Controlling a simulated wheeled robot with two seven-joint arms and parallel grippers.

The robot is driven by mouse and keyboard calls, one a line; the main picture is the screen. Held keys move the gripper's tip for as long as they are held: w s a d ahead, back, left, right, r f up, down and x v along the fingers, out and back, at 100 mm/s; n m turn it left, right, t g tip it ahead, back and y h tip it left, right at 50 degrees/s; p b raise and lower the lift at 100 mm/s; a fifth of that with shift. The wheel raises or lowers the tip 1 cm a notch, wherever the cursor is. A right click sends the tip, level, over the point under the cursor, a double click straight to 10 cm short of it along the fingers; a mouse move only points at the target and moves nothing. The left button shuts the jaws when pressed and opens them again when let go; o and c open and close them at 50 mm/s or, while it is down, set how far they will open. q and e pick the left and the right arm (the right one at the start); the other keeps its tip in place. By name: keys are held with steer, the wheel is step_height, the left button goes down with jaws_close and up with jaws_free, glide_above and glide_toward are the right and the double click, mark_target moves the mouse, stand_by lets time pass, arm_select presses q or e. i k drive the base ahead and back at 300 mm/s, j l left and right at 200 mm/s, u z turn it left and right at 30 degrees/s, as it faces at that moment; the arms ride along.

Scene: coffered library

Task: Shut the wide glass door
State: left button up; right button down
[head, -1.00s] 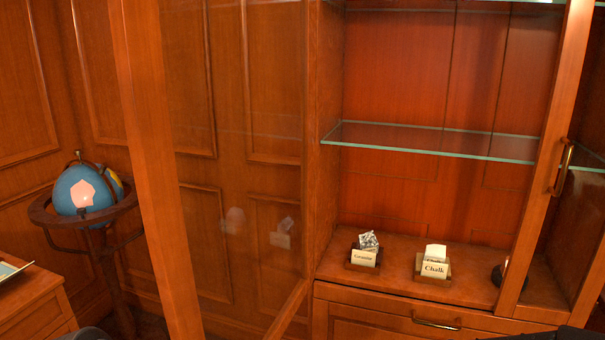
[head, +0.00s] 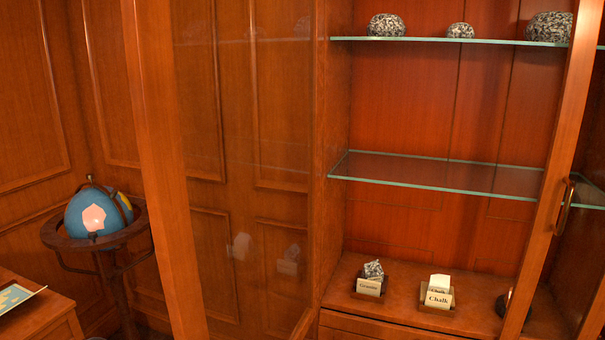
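The wide glass door (head: 168,180) stands swung open on the left side of the cabinet in the head view. Its wooden frame surrounds a clear pane (head: 245,150), through which the wall panels show. Faint reflections of the shelf samples appear in the pane. The cabinet's wide opening is uncovered, with glass shelves (head: 440,173) inside. A narrower door (head: 550,190) with a brass handle (head: 566,207) is at the right. Neither of my grippers is in the head view.
Speckled rocks (head: 386,25) sit on the upper shelf. A granite sample (head: 371,278) and a chalk sample (head: 437,291) with labels stand on the cabinet floor. A globe in a stand (head: 97,212) is left of the door. A desk corner (head: 40,315) is at lower left.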

mark_target(146, 28)
steer(key=i+j+z, duration=0.15)
steer(key=j+z, duration=0.25)
steer(key=j, duration=0.25)
steer(key=i+j+z, duration=0.1)
steer(key=j+z, duration=0.25)
steer(key=j, duration=0.3)
steer(key=j+z, duration=0.4)
steer(key=j, duration=0.25)
